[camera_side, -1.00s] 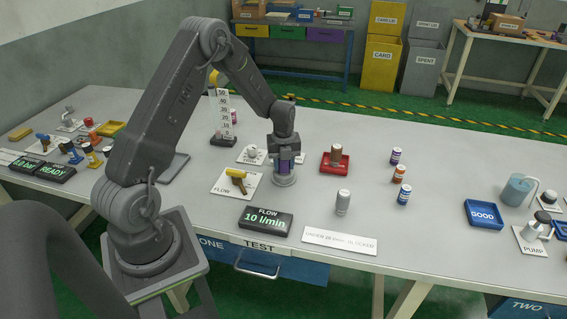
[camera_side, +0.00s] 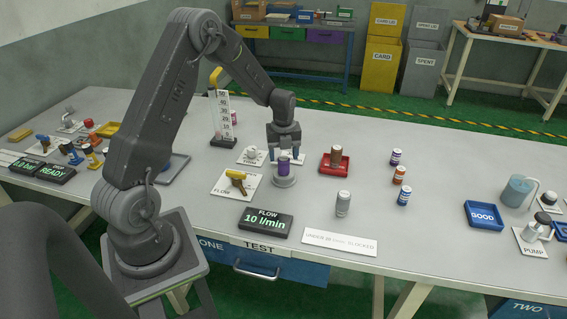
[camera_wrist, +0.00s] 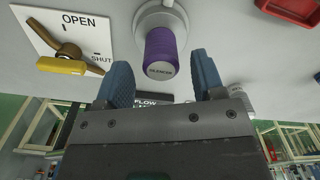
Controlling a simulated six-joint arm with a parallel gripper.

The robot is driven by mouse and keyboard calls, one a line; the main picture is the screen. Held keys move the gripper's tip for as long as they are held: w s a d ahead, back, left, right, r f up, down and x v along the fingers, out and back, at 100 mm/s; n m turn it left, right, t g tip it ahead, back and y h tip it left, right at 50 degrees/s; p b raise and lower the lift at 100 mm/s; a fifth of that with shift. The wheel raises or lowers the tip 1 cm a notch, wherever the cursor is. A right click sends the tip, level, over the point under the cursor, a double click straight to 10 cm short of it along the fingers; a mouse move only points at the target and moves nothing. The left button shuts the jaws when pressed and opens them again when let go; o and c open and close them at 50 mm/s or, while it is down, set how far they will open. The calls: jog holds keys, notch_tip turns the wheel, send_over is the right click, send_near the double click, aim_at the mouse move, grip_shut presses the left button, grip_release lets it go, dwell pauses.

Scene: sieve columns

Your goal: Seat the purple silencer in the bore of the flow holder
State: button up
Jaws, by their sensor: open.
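The purple silencer (camera_side: 284,165) stands upright in the round grey flow holder (camera_side: 284,182). In the wrist view the silencer (camera_wrist: 165,55) rises from the middle of the holder's ring (camera_wrist: 146,14). How deep it sits in the bore cannot be told. My gripper (camera_side: 285,150) is just above and behind the silencer in the side view, pointing down. In the wrist view its two blue fingers (camera_wrist: 163,75) are spread wide, with the silencer beyond their tips and nothing held.
A yellow-handled valve (camera_side: 237,180) is left of the holder, and a red tray (camera_side: 335,166) with a brown cylinder is to its right. A grey cylinder (camera_side: 343,203) and the flow display (camera_side: 266,221) stand in front. Several small cylinders stand further right.

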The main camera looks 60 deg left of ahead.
aim_at(284, 158)
notch_tip(284, 158, up, 8)
jog(key=shift+d+r, duration=0.1)
jog(key=s+d+r+n+t, duration=0.1)
jog(key=s+d+r+n, duration=0.35)
jog(key=d+r, duration=0.2)
jog(key=s+d+r+n+t, duration=0.1)
jog(key=s+d+r+n, duration=0.2)
jog(key=d+r+n, duration=0.3)
jog(key=s+d+r+n+t, duration=0.3)
jog(key=s+d+n, duration=0.7)
jog(key=s+n, duration=0.2)
jog(key=shift+s+d+r+t, duration=0.2)
jog(key=shift+s+t, duration=0.1)
jog(key=shift+s, duration=0.75)
